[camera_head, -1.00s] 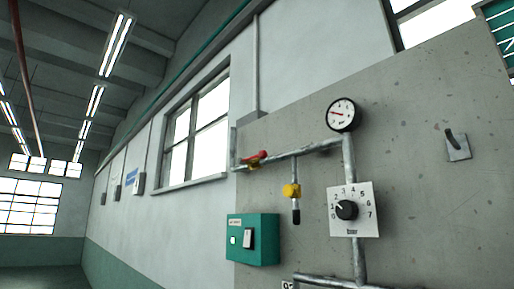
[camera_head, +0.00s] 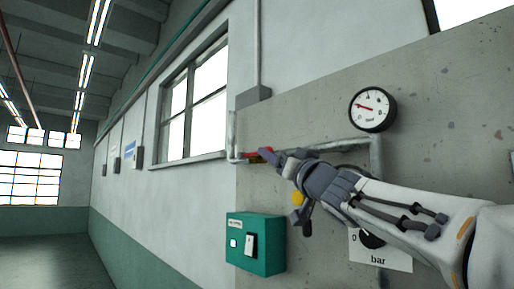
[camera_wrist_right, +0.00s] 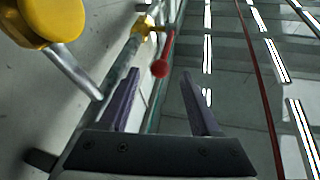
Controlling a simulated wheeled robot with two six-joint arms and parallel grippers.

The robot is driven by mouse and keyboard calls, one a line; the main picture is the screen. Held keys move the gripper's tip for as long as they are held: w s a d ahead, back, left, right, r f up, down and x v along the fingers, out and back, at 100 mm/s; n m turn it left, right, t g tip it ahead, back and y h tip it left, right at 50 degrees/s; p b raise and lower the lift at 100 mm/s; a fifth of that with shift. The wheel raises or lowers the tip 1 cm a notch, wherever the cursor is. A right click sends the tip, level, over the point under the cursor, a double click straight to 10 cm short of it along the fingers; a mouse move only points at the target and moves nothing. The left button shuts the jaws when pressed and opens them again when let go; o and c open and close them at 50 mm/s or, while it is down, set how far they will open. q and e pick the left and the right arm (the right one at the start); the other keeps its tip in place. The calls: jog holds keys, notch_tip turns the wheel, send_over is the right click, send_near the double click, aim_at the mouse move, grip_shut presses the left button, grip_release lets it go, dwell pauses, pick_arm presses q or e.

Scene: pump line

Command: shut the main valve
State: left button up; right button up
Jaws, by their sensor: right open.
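The main valve has a red lever (camera_head: 258,152) on a yellow body on the horizontal grey pipe at the wall panel. In the right wrist view the lever (camera_wrist_right: 165,58) ends in a round red knob, and the yellow body (camera_wrist_right: 144,24) lies beyond it. The lever runs roughly along the pipe. My right gripper (camera_head: 280,156) is at the lever in the head view and hides part of the valve. In the wrist view its two fingers (camera_wrist_right: 160,88) are open, with the knob ahead of the gap between them. I cannot tell any contact. My left gripper is not in view.
A yellow fitting (camera_head: 298,198) hangs below the pipe, partly behind my gripper; a large yellow part (camera_wrist_right: 45,15) is close by in the wrist view. A round gauge (camera_head: 372,109) is above my arm. A green switch box (camera_head: 255,255) is below. My arm covers most of the dial plate (camera_head: 385,257).

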aim_at(255, 154)
jog(key=shift+p+x, duration=0.65)
jog(key=shift+x, duration=1.7)
jog(key=shift+r, duration=0.1)
grip_shut()
